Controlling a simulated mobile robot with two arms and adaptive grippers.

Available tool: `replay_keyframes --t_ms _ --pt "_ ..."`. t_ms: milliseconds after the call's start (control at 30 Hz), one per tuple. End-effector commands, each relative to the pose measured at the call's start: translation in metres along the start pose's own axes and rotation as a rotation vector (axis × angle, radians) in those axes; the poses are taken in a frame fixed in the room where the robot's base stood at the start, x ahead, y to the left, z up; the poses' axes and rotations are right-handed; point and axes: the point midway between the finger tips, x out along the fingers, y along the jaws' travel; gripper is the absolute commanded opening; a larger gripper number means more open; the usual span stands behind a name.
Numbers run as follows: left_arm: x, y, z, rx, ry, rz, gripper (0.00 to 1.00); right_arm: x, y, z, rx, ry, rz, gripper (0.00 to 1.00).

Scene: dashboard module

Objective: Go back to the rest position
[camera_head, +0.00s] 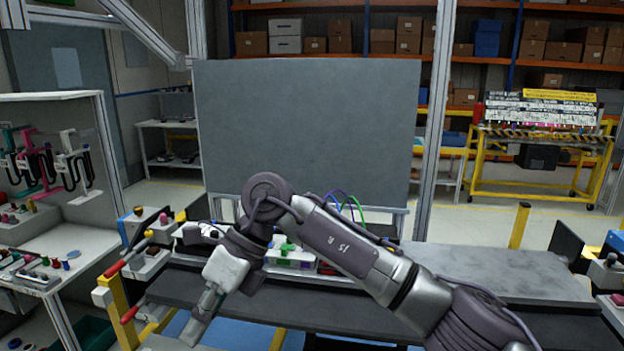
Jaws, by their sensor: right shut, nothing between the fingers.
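My right arm reaches in from the lower right, bends at its elbow joint and points down to the left. My right gripper (197,325) hangs at its end, in front of the near edge of the dark workbench (480,273). It is shut and empty. My left gripper is not in view. A white module with green parts (290,256) sits on the bench behind my right arm, which partly hides it. Purple and green cables rise beside it.
A grey panel (305,125) stands upright behind the bench. A yellow post with red handles (118,305) is close to the left of my right gripper. A side bench with small parts (75,240) stands at left. A yellow rack (540,150) is far right. The bench's right part is clear.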

Motion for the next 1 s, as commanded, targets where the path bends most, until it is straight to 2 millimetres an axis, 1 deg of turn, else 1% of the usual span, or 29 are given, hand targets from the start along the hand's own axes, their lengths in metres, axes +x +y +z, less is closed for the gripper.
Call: replay_keyframes --t_ms 33,67,167,233,267,333,367,400,467,500,567,600,667,700,767,800,833,867,900,967,1000 --pt "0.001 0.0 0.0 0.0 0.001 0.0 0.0 0.008 -0.005 0.003 0.047 -0.079 0.079 0.0" --pt "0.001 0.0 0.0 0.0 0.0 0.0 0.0 0.011 -0.008 0.007 0.075 -0.13 0.125 0.0" --pt "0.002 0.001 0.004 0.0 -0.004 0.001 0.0 0.019 -0.023 0.018 0.204 -0.333 0.299 0.0" --pt "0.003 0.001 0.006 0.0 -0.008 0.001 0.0 0.022 -0.046 0.022 0.343 -0.512 0.441 0.0" --pt "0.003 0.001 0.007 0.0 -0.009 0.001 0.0 0.023 -0.06 0.022 0.42 -0.6 0.505 0.0" --pt "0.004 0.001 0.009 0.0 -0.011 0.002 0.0 0.025 -0.105 0.012 0.63 -0.814 0.649 0.0" --pt "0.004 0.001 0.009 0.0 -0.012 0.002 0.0 0.027 -0.127 0.003 0.728 -0.903 0.702 0.0" --pt "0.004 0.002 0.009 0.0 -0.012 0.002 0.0 0.03 -0.154 -0.011 0.845 -1.005 0.757 0.0" --pt "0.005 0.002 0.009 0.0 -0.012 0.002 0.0 0.039 -0.19 -0.035 1.004 -1.131 0.817 0.0" --pt "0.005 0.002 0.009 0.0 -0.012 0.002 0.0 0.047 -0.212 -0.053 1.104 -1.201 0.848 0.0" --pt "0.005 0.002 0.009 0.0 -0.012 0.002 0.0 0.061 -0.241 -0.082 1.247 -1.296 0.881 0.0" --pt "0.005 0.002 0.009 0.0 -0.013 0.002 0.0 0.072 -0.258 -0.103 1.339 -1.351 0.898 0.0" --pt "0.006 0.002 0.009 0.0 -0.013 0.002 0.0 0.09 -0.281 -0.136 1.474 -1.427 0.916 0.0" --pt "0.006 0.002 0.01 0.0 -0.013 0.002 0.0 0.104 -0.295 -0.16 1.564 -1.474 0.923 0.0" --pt "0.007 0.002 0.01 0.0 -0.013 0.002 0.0 0.125 -0.312 -0.196 1.695 -1.539 0.926 0.0" --pt "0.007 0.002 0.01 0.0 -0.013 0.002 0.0 0.141 -0.321 -0.221 1.784 -1.579 0.925 0.0" --pt "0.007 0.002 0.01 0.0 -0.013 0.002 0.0 0.152 -0.327 -0.239 1.849 -1.608 0.923 0.0" --pt "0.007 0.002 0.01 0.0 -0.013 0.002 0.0 0.165 -0.332 -0.259 1.915 -1.635 0.918 0.0" --pt "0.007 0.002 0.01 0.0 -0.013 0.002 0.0 0.182 -0.337 -0.284 2.002 -1.668 0.909 0.0" --pt "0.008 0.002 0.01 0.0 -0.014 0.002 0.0 0.207 -0.341 -0.322 2.13 -1.714 0.891 0.0" --pt "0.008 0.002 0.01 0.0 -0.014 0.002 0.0 0.225 -0.342 -0.347 2.216 -1.742 0.876 0.0"
